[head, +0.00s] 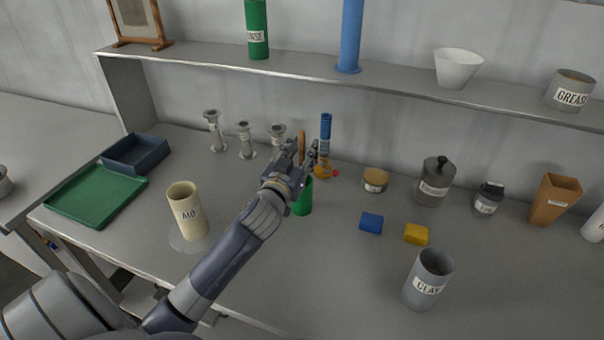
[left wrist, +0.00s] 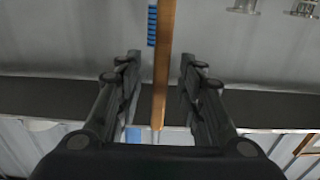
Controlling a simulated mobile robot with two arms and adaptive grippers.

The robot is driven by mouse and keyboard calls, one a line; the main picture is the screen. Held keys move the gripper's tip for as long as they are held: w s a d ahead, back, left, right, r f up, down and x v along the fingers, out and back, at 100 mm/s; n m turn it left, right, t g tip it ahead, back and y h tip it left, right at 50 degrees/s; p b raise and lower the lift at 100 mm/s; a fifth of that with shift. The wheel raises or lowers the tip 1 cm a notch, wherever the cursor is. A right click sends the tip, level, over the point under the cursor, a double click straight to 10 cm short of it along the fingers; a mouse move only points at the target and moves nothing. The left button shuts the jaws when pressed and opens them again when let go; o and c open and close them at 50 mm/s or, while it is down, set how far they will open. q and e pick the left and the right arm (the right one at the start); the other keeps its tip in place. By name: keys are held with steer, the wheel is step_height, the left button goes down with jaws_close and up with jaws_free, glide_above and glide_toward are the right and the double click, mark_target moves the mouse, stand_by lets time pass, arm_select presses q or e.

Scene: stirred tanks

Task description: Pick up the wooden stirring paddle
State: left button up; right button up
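The wooden stirring paddle (head: 302,145) shows in the head view as a narrow brown upright strip at my left gripper (head: 301,157). Its lower part is hidden behind the gripper. In the left wrist view the paddle (left wrist: 163,65) runs between the two fingers of my left gripper (left wrist: 161,62). The fingers are spread, with a visible gap on both sides of the wood. A green cup (head: 303,198) stands just below the gripper; I cannot tell whether the paddle stands in it. My right gripper is in neither view.
A blue-topped tube (head: 326,128) stands close right of the paddle. Metal stands (head: 246,140) are to the left. A cream labelled beaker (head: 188,212) stands nearer. Blue (head: 371,223) and yellow (head: 416,233) blocks lie right. A shelf (head: 300,72) runs above the bench's back.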

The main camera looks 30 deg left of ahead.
arm_select(q)
steer(key=shift+c, duration=0.6)
jaws_close()
steer(key=shift+r, duration=0.1)
